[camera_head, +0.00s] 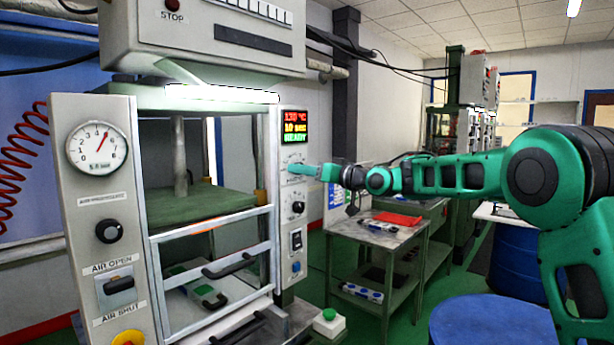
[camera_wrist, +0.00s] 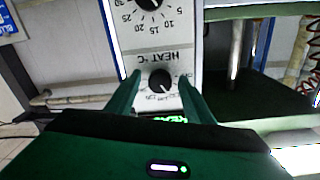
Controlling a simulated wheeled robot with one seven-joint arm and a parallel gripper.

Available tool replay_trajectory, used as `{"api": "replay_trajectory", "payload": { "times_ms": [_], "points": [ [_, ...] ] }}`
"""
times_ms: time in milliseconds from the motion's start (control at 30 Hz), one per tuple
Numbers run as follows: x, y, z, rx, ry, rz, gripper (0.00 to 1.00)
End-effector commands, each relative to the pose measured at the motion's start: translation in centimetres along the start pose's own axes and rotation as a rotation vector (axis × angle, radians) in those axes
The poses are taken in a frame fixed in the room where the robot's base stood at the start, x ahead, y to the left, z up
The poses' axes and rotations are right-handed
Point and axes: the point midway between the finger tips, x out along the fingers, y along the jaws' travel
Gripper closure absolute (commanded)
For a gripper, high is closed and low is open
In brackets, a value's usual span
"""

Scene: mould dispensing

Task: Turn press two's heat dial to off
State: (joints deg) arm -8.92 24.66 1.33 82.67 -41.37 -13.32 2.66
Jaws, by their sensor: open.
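The heat dial (camera_wrist: 160,79) is a black round knob on a white plate marked "HEAT °C", seen upside down in the wrist view. Its pointer is too small to read surely. My gripper (camera_wrist: 160,84) is open, one green finger on each side of the dial; I cannot tell whether they touch it. In the head view my gripper (camera_head: 293,169) is at the press's right-hand control panel (camera_head: 286,240), just below the display (camera_head: 294,127), and hides the dial. The display shows red and yellow figures and a green "READY".
A second black dial (camera_head: 298,207), the numbered one (camera_wrist: 150,4) in the wrist view, is close by. A switch (camera_head: 296,240) and blue button (camera_head: 296,267) sit lower. A grey table (camera_head: 360,238) and blue drum (camera_head: 490,320) stand to the right.

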Motion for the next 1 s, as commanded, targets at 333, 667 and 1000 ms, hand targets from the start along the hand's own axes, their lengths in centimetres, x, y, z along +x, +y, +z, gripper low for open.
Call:
{"api": "replay_trajectory", "payload": {
  "times_ms": [333, 667, 1000],
  "points": [
    [-0.03, 0.02, -0.01, 0.0, 0.0, 0.001, 0.93],
    [-0.06, 0.14, -0.02, -0.036, 0.001, 0.002, 0.93],
    [0.03, 0.22, 0.01, -0.253, 0.008, 0.001, 0.93]
  ]
}}
